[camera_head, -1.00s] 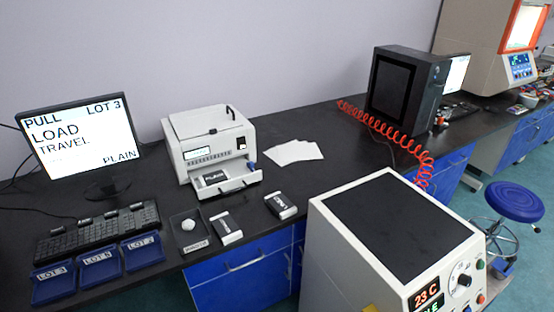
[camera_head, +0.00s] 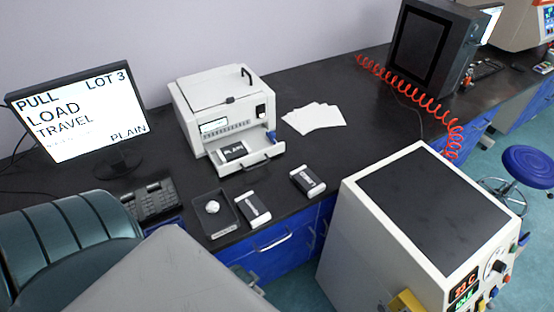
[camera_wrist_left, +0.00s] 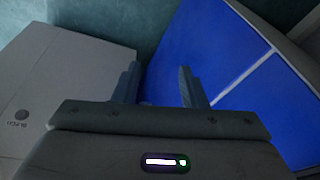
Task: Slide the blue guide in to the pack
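The blue guide (camera_head: 271,136) is a small blue piece at the right side of the white printer-like machine's open tray (camera_head: 262,158). A dark pack with a white label (camera_head: 232,151) lies in that tray, left of the guide. A gap shows between guide and pack. My left gripper (camera_wrist_left: 158,85) shows in the left wrist view with its two fingers apart and nothing between them, facing the floor and blue cabinet front. In the head view my left arm fills the lower left, its fingers not visible. My right gripper is in neither current view.
Two more packs (camera_head: 253,208) (camera_head: 307,181) and a small dark tray with a pale lump (camera_head: 213,208) lie on the black bench in front of the machine. White sheets (camera_head: 314,118) lie right of it. A large white instrument (camera_head: 433,225) stands at the front right.

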